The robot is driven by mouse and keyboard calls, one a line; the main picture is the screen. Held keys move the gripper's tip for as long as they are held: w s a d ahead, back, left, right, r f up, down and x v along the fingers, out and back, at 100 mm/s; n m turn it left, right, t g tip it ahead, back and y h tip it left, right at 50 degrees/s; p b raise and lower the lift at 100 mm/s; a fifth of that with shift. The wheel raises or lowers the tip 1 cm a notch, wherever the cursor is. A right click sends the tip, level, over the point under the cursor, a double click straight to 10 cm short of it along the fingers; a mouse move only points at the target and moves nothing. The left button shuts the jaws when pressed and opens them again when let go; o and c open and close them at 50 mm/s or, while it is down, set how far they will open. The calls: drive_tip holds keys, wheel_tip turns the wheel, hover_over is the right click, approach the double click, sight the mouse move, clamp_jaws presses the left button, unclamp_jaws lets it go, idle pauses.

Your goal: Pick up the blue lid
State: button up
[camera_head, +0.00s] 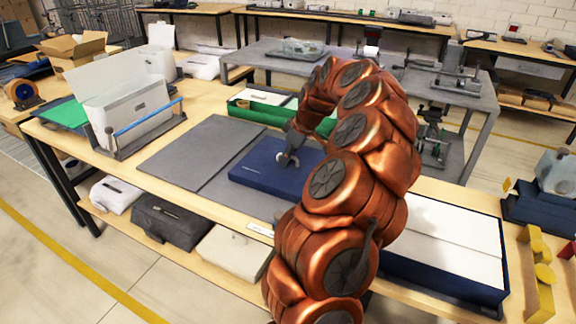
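The blue lid (262,169) is a flat, dark blue rectangle lying on the right part of a grey mat (188,150) on the wooden table. My gripper (287,160) is over the lid's upper middle, pointing down, at or just above its surface. The fingers look small and light grey; I cannot tell whether they are open or touching the lid. My copper-coloured arm hides the lid's right side.
A dark blue box with white contents (455,240) stands right of my arm. A green tray (262,112) lies behind the lid. A white holder with a blue bar (135,120) stands at the left. The mat's left half is clear.

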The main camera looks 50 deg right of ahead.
clamp_jaws()
